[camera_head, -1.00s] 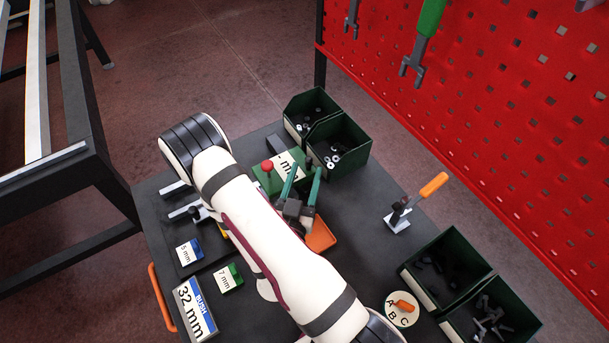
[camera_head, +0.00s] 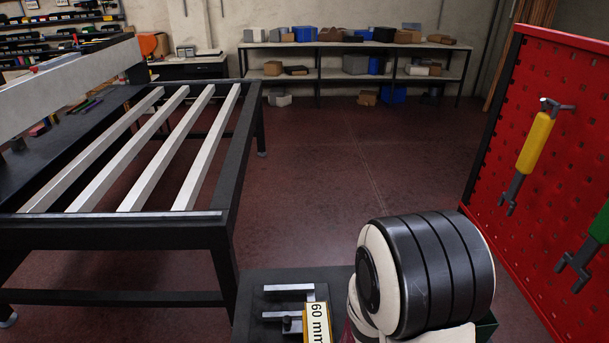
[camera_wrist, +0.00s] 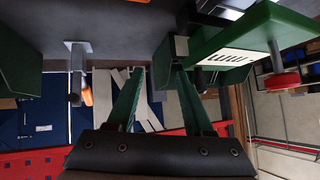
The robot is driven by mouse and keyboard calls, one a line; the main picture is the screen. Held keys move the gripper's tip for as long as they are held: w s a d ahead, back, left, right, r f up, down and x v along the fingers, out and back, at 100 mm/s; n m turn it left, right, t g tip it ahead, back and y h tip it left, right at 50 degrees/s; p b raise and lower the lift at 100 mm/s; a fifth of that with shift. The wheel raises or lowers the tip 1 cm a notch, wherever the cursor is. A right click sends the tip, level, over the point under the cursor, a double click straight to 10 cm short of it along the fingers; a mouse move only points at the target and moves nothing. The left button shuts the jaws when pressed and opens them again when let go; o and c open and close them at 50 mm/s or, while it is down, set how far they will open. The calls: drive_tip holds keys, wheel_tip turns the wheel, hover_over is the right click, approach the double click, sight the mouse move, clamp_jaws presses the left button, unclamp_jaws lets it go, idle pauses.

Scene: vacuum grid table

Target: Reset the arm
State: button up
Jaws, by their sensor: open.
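My gripper (camera_wrist: 160,76) shows only in the wrist view. Its two dark green fingers stand apart with nothing between them, so it is open and empty. The wrist view appears upside down, with the dark tabletop (camera_wrist: 110,20) along the top. In the head view a large joint of my arm (camera_head: 425,275) fills the lower right. The gripper itself is out of that view.
In the wrist view a green block (camera_wrist: 225,40) with an "mm" label and red button (camera_wrist: 282,82) is close right of the fingers. A clamp (camera_wrist: 76,70) is at left. The head view shows a slatted frame table (camera_head: 225,235) and red pegboard (camera_head: 545,220).

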drive_tip(key=w+a+r+n+t+y, duration=0.1)
drive_tip(key=a+r+n+y, duration=0.25)
drive_tip(key=a+y, duration=0.35)
drive_tip(key=w+a+r+n+t+y, duration=0.1)
drive_tip(key=w+a+r+n+y, duration=0.25)
drive_tip(key=a, duration=0.65)
drive_tip(key=s+r+n+g, duration=0.1)
drive_tip(key=s+r+g, duration=0.2)
drive_tip(key=s, duration=0.7)
drive_tip(key=s+r+n+g, duration=0.2)
drive_tip(key=s+g, duration=0.1)
drive_tip(key=s, duration=0.7)
drive_tip(key=shift+s+r, duration=0.35)
drive_tip(key=shift+r, duration=0.05)
